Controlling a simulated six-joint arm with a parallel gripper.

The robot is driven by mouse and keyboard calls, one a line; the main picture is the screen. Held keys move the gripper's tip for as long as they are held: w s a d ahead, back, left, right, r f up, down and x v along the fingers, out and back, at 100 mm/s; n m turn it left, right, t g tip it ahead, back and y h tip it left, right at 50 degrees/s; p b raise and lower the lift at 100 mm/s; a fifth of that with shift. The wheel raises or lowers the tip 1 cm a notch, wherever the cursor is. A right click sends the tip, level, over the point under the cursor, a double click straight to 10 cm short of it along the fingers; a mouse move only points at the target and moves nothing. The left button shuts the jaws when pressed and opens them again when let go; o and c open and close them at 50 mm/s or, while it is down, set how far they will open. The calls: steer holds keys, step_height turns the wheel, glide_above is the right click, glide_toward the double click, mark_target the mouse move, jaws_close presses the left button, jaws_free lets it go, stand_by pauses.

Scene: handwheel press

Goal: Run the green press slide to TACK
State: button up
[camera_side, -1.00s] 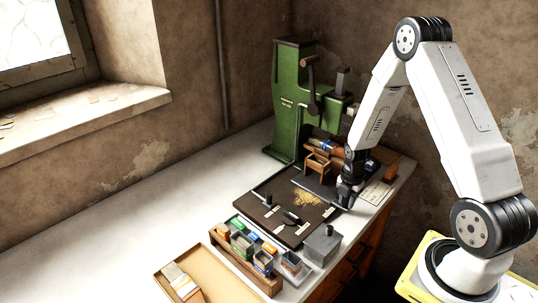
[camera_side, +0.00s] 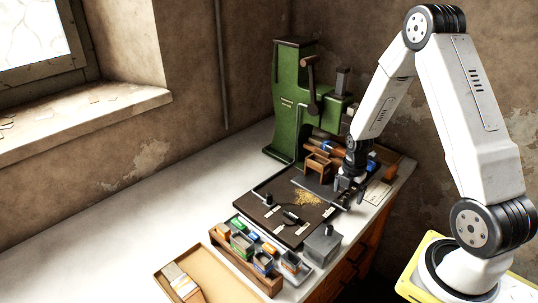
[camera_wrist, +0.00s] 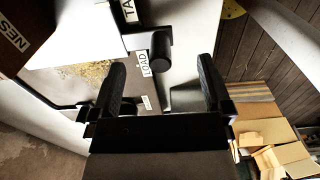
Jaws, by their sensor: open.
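The green press (camera_side: 292,95) stands upright at the back of the bench, with a dark handle (camera_side: 312,88) on its front. I cannot make out which part is its slide or where it stands. My gripper (camera_side: 348,192) is low over the right edge of the dark tray (camera_side: 262,222). In the wrist view my gripper (camera_wrist: 160,92) is open with nothing between its fingers. A dark round knob (camera_wrist: 160,50) shows just beyond the fingertips, beside a label reading LOAD (camera_wrist: 143,65). A partly cut-off label starting with TA (camera_wrist: 128,10) is above it.
A NEST label (camera_wrist: 14,38) is at the wrist view's left. Golden grains (camera_side: 307,198) lie on the tray. A wooden rack of small bins (camera_side: 232,254), a grey block (camera_side: 321,246) and a small wooden stand (camera_side: 318,162) are nearby. The left bench is clear.

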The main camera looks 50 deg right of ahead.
steer(key=shift+r, duration=2.4)
